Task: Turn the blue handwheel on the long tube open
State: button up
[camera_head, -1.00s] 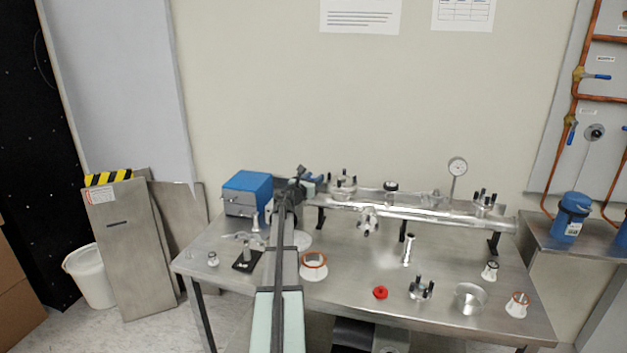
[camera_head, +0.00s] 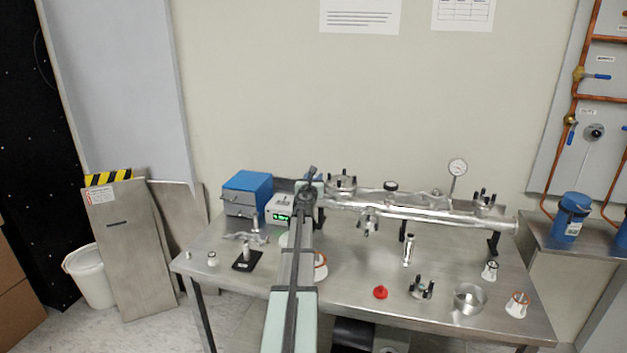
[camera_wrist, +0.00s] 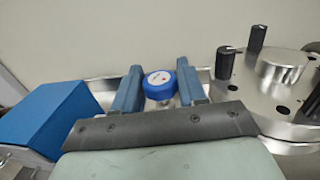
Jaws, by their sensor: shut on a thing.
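The long steel tube (camera_head: 430,213) lies on black stands along the back of the bench. The blue handwheel (camera_wrist: 158,80) shows in the wrist view, its round blue rim with a white label on top. My gripper (camera_wrist: 159,72) has one grey-blue finger on each side of the handwheel and is shut on it. In the head view my gripper (camera_head: 309,184) is at the tube's left end, and my arm and gripper hide the handwheel.
A bolted flange with black knobs (camera_wrist: 275,85) stands close right of my gripper. A blue box (camera_head: 247,192) and a box with a green display (camera_head: 279,208) stand to the left.

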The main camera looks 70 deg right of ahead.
jog(key=o, duration=0.9)
jog(key=shift+a, duration=0.1)
jog(key=shift+s+a, duration=0.25)
jog(key=shift+a, duration=2)
jog(key=shift+s+a, duration=0.3)
jog(key=shift+a, duration=1.95)
jog(key=shift+s+a, duration=0.25)
jog(key=shift+a, duration=2)
jog(key=shift+w, duration=0.1)
